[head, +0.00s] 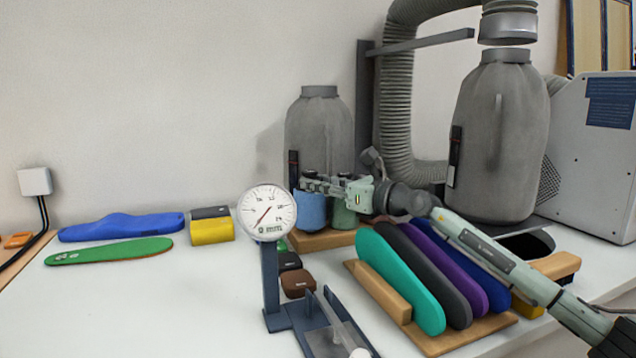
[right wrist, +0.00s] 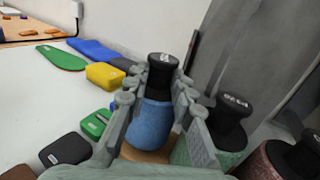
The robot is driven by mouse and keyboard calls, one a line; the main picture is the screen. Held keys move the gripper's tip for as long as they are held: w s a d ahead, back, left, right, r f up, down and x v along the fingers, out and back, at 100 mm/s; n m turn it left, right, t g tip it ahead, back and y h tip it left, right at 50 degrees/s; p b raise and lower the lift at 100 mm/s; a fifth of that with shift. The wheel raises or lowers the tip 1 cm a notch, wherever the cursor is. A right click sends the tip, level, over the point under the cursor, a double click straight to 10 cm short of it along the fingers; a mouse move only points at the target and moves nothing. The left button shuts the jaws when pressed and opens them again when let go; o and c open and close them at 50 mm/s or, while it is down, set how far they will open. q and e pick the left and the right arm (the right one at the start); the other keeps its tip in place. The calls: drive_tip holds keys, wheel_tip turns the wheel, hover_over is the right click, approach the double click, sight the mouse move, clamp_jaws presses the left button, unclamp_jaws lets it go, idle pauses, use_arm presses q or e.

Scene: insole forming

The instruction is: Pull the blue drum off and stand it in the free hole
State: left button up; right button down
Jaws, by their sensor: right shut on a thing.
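The blue drum (head: 311,211) stands upright on or just above the wooden base (head: 312,241), behind the dial gauge. In the right wrist view the blue drum (right wrist: 149,125) has a black knob on top. My right gripper (head: 312,184) reaches in from the right and is shut on the drum near its top, with the fingers (right wrist: 160,82) on both sides of the black neck. The green drum (head: 343,214) stands right beside it, and a dark red drum (right wrist: 268,158) shows farther right in the wrist view. I cannot see the free hole. My left gripper is out of view.
The dial gauge (head: 268,213) stands in front of the drums. Several coloured insoles lean in a wooden rack (head: 378,292) below my right arm. A grey canister (head: 320,130) stands close behind the drums. The table on the left has free room.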

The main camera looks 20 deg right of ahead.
drive_tip(key=shift+f, duration=0.5)
idle(0.8)
drive_tip(key=c, duration=1)
unclamp_jaws()
drive_tip(key=shift+o, duration=0.2)
drive_tip(key=shift+r, duration=0.1)
drive_tip(key=shift+s+r+p, duration=0.15)
drive_tip(key=shift+r+p, duration=0.65)
drive_tip(key=shift+r, duration=0.3)
drive_tip(key=shift+s+r, duration=0.15)
drive_tip(key=shift+r, duration=0.75)
drive_tip(key=shift+s+r, duration=0.1)
drive_tip(key=shift+r, duration=0.8)
